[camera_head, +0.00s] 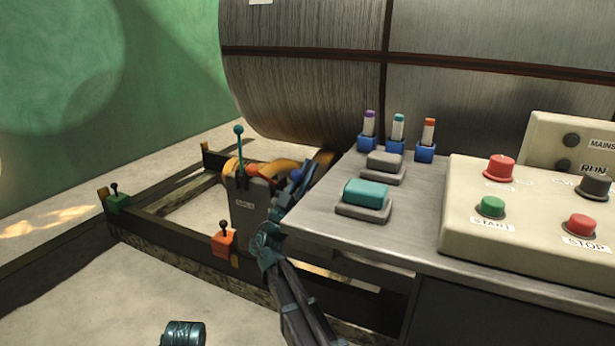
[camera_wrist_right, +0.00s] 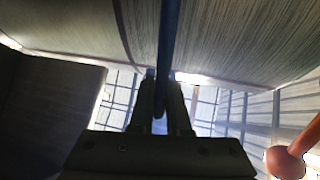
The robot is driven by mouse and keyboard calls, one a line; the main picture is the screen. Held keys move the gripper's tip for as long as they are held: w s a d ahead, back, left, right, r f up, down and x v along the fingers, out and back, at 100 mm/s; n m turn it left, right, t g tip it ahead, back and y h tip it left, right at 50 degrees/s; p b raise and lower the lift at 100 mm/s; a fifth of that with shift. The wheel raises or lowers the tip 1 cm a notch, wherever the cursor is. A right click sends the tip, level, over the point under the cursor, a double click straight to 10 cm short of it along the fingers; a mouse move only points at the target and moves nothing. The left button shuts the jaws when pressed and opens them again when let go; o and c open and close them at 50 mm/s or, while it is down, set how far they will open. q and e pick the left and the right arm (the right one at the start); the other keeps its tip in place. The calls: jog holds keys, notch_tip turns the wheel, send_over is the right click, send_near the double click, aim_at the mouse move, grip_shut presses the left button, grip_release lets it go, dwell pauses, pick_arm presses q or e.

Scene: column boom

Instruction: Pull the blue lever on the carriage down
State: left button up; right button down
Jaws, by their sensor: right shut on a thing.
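The carriage (camera_head: 248,208) is a dark upright box with a small label, standing on the rail frame in the head view. The blue lever's knob (camera_head: 296,175) shows partly behind my right gripper (camera_head: 303,172), at the carriage's right side. In the right wrist view, the fingers of my right gripper (camera_wrist_right: 161,88) are shut on the blue lever (camera_wrist_right: 168,40), a dark blue rod running up between them. A teal lever (camera_head: 239,150) stands upright on the carriage. A red-knobbed lever (camera_head: 251,170) is beside it and also shows in the wrist view (camera_wrist_right: 287,162).
A metal bench (camera_head: 400,225) with a control box (camera_head: 520,225) stands close right of my right arm. A large drum (camera_head: 310,80) is behind. Orange (camera_head: 224,243) and green (camera_head: 118,202) blocks with small levers sit on the rail frame. Floor at left is open.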

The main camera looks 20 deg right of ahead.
jog(key=shift+s+a+f+m+h+b, duration=0.15)
jog(key=shift+f+m+h+b, duration=0.15)
jog(key=shift+h+b, duration=0.15)
jog(key=c, duration=0.9)
grip_release()
jog(key=b+v, duration=1)
jog(key=v, duration=0.3)
jog(key=shift+a, duration=0.3)
jog(key=shift+s, duration=0.15)
